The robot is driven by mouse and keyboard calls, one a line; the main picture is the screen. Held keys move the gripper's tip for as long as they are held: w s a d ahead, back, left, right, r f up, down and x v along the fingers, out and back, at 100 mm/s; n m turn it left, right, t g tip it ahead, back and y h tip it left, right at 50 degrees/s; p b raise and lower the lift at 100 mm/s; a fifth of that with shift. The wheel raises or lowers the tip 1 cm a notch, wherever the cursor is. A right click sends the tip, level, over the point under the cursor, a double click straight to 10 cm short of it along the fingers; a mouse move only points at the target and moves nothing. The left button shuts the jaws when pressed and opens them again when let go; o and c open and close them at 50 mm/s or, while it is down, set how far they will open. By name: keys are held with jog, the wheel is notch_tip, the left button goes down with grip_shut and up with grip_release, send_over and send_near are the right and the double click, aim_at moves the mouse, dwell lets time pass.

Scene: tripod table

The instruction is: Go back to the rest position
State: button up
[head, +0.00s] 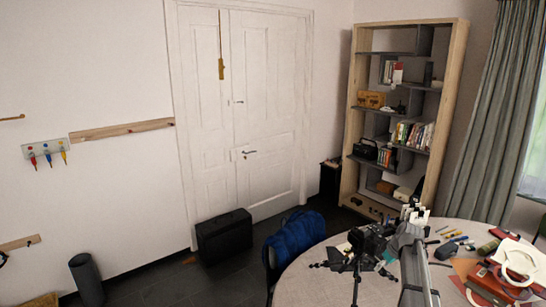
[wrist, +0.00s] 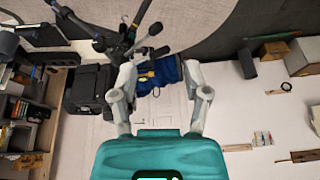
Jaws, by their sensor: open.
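My gripper (wrist: 163,66) shows in the wrist view with its two grey fingers spread apart and a teal body below them. Nothing is held between the fingers. In the head view my grey arm (head: 415,265) rises at the lower right, in front of the round table (head: 310,275). A small black tripod (head: 357,265) stands on the table just left of my arm, with a dark device on top. The tripod (wrist: 128,35) also shows at the top of the wrist view, beyond the fingers. I cannot tell its exact distance from the gripper.
The right of the table holds red books (head: 490,285), pens and a white ring-shaped object (head: 520,262). A bookshelf (head: 349,165) stands behind.

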jog(key=s+a+f+m+g+h+b, duration=0.1)
jog(key=s+a+f+m+b, duration=0.2)
jog(key=s+a, duration=0.8)
jog(key=s+a+f+m+g+h+b, duration=0.1)
jog(key=s+a+f+m+g+b, duration=0.1)
jog(key=s+a+f, duration=0.4)
jog(key=shift+s+a+m+b, duration=0.6)
jog(key=shift+s+a+b, duration=0.65)
jog(key=shift+s+a, duration=1.9)
jog(key=shift+s+d, duration=0.55)
jog(key=shift+d, duration=0.1)
